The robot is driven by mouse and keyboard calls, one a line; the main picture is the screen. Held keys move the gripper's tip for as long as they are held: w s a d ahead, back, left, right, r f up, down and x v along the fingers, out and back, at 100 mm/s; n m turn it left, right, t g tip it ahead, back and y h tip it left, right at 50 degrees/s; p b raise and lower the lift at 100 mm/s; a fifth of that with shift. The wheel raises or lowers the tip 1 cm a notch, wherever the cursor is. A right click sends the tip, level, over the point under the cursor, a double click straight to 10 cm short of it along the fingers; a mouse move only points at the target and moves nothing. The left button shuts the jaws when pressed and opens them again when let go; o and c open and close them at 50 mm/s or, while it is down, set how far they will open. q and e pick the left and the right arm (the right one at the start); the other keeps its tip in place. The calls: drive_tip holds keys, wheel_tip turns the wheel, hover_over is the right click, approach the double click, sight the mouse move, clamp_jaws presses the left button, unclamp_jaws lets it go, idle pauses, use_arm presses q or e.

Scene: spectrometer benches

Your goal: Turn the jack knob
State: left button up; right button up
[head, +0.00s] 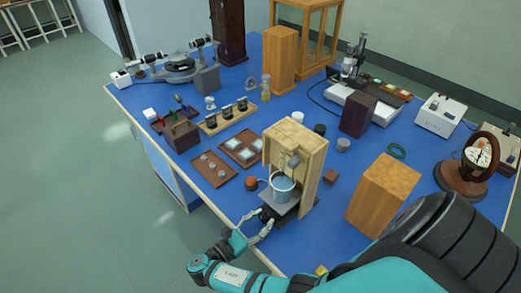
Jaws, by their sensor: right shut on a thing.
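The jack (292,209) is a small dark stand with a flat grey top. It sits at the front edge of the blue bench, at the foot of an open-fronted wooden housing (312,158). A light blue beaker-like vessel (282,187) stands upright on its top. My right gripper (263,229) reaches in low at the jack's front left side, its fingers closed at the knob. The fingers largely hide the knob, and its angle cannot be told. My left gripper is not in view.
A brown tray (213,169) lies further left. A wooden block (382,194) stands to the right, close to my right arm. Blue bench top shows between these things.

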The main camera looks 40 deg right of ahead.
drive_tip(key=shift+m, duration=0.5)
drive_tip(key=o, duration=1.1)
drive_tip(key=shift+o, duration=0.2)
wheel_tip(320, 180, up, 10)
